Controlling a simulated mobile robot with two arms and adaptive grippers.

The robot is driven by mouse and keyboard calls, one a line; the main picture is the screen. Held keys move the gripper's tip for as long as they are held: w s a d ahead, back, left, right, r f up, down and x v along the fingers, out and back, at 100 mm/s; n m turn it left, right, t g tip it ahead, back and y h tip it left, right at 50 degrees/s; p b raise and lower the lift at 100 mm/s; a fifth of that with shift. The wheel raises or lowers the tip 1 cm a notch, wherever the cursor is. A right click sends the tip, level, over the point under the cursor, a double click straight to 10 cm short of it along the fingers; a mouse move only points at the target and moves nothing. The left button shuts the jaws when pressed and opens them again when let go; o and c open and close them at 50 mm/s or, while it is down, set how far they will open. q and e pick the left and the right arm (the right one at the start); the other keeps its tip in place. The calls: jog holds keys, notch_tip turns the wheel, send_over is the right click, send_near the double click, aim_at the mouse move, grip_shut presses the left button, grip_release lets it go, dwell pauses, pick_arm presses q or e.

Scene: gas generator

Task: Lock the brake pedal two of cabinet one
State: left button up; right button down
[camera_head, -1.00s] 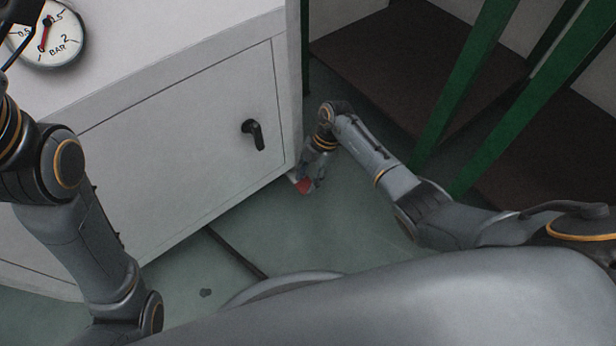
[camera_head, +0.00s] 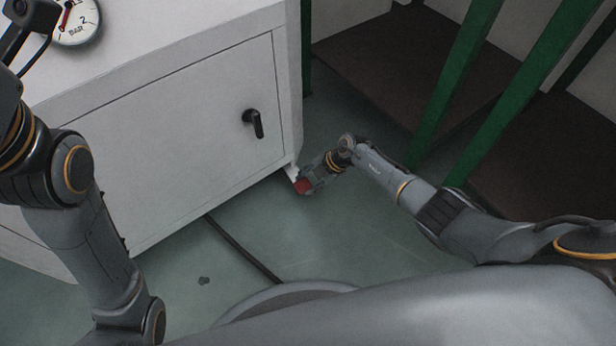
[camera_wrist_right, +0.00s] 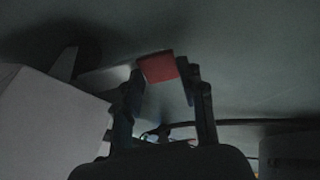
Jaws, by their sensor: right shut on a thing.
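The red brake pedal (camera_head: 303,187) sits low at the foot of the white cabinet (camera_head: 190,140), near its right front corner and just above the floor. My right gripper (camera_head: 306,184) reaches down to it from the right. In the right wrist view the pedal (camera_wrist_right: 159,67) shows as a red block between the tips of my right gripper (camera_wrist_right: 165,80), whose fingers are shut on it. The pedal's mounting is partly hidden. My left arm comes in at the left edge; the fingertips of its gripper are not visible.
A black handle (camera_head: 254,123) sticks out of the cabinet door above the pedal. A pressure gauge (camera_head: 76,20) is at the top left. Green posts (camera_head: 455,85) and dark brown steps (camera_head: 420,70) stand at the right. A dark cable (camera_head: 240,250) lies on the open green floor.

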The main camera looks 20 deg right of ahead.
jog(key=shift+f, duration=0.15)
jog(key=c, duration=1.1)
grip_release()
jog(key=shift+w, duration=0.1)
jog(key=shift+o, duration=0.2)
jog(key=shift+d+r, duration=0.25)
jog(key=shift+r, duration=0.05)
jog(key=v, duration=1.1)
jog(key=shift+s, duration=0.25)
